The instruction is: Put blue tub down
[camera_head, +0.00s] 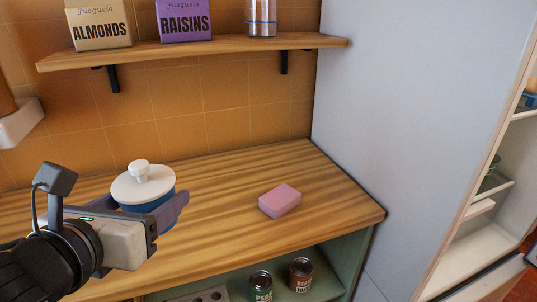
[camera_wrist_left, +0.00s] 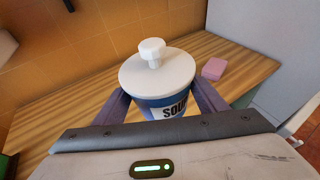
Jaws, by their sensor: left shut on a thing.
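The blue tub (camera_head: 151,207) has a white lid with a round knob. In the left wrist view the tub (camera_wrist_left: 158,102) shows part of a "SOUP" label. My left gripper (camera_head: 168,212) is shut on the tub, with a purple-grey finger on either side of it. The tub is upright over the left part of the wooden counter (camera_head: 230,196). Its base is hidden by the gripper, so I cannot tell whether it touches the counter. My right gripper is not in view.
A pink sponge-like block (camera_head: 280,201) lies on the counter to the right. A wooden shelf (camera_head: 200,48) above holds boxes and a jar. A tall pale panel (camera_head: 400,110) bounds the counter's right end. Cans (camera_head: 300,274) stand below. The counter between tub and block is clear.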

